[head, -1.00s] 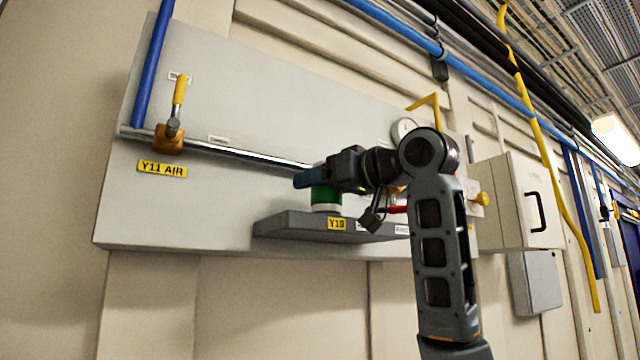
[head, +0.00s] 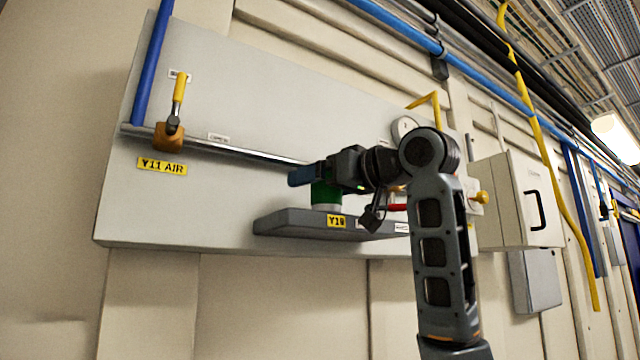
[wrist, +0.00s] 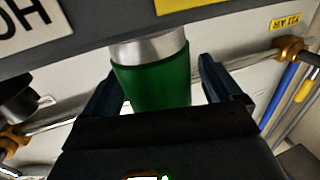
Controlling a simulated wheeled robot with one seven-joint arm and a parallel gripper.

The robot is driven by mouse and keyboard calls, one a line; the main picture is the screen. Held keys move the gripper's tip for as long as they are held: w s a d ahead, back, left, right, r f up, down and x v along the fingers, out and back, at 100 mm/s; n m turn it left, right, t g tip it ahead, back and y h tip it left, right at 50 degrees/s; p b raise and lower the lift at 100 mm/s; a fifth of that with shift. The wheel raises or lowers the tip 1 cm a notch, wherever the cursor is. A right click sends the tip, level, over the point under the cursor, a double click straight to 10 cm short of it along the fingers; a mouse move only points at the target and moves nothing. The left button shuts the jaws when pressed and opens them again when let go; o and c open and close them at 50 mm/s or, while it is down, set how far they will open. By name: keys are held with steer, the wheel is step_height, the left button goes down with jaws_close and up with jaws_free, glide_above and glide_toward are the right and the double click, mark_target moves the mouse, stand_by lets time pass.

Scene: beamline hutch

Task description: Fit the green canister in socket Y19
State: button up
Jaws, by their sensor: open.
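The green canister (head: 325,196) has a silver lower end and stands upright at the grey block (head: 285,226), just above the yellow Y19 label (head: 336,222). In the wrist view the canister (wrist: 152,78) hangs inverted below the dark block edge, its silver end meeting the block. How deep it sits in socket Y19 is hidden. My gripper (head: 305,177) is at the canister's upper part. In the wrist view my gripper (wrist: 162,92) is open, with one blue finger on each side of the canister and a visible gap at the right finger.
A metal pipe (head: 240,149) runs across the panel behind the canister. A valve with a yellow handle (head: 178,92) is at the left, above the Y11 AIR label (head: 162,167). A round gauge (head: 404,127) and a red handle (head: 397,207) are close to my arm.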

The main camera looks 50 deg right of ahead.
steer(key=s+b, duration=0.2)
steer(key=s, duration=0.6)
stand_by(0.7)
